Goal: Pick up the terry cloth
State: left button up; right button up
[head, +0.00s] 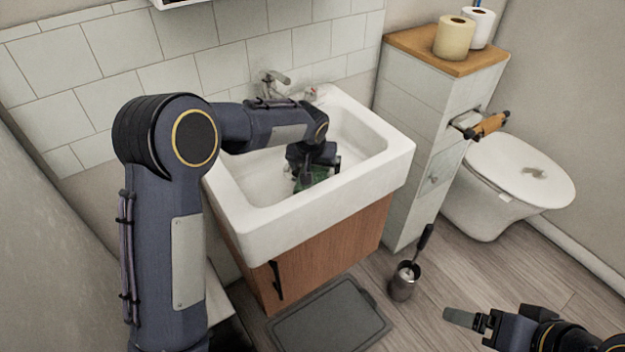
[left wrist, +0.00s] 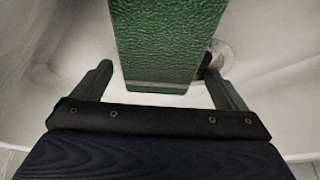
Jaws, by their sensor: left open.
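The green terry cloth (head: 318,178) is in the white sink basin, mostly hidden in the head view behind my left gripper (head: 312,176). In the left wrist view the cloth (left wrist: 160,40) is a long green strip with a pale band near its near end. It lies between the two spread fingers of my left gripper (left wrist: 158,75), with a gap visible on each side. The left gripper is open and reaches down into the basin. My right gripper (head: 470,319) is at the lower right, above the floor and away from the sink; its jaw opening is unclear.
The sink (head: 300,218) has raised rims around my left gripper, and a faucet (head: 272,82) stands at its back. A drain (left wrist: 222,52) shows beside the cloth. A cabinet (head: 410,130), toilet (head: 520,170), brush holder (head: 404,282) and grey scale-like slab (head: 330,318) are nearby.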

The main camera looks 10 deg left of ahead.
pick_arm(q)
jog(key=c, duration=1.1)
jog(key=shift+o, duration=0.2)
jog(key=shift+r, duration=0.1)
